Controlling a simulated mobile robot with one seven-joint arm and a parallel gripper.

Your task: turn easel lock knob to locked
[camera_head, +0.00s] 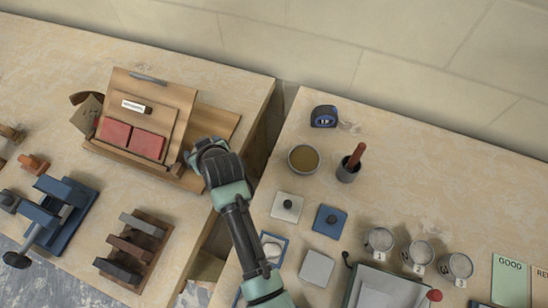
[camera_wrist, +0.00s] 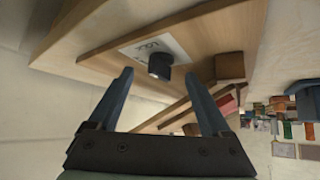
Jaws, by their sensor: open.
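The wooden easel (camera_head: 118,87) stands on the left bench with red blocks and a white label on its face. Its dark round lock knob (camera_wrist: 160,66) sits on a white marked plate (camera_wrist: 137,47) on a wooden panel in the wrist view. The plate's markings are too blurred to read. My gripper (camera_wrist: 158,80) is open, with its two blue fingers spread and the knob showing between their tips; I cannot tell whether they touch it. In the head view my gripper (camera_head: 191,157) is at the easel's lower right, and I cannot make out the knob there.
A blue clamp-like fixture (camera_head: 68,205) and a brown rack (camera_head: 137,250) stand in front of the easel. A gap separates the left bench from the right one, which holds a tape measure (camera_head: 324,116), a bowl (camera_head: 303,158), a dark cup (camera_head: 348,170) and metal tins (camera_head: 420,253).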

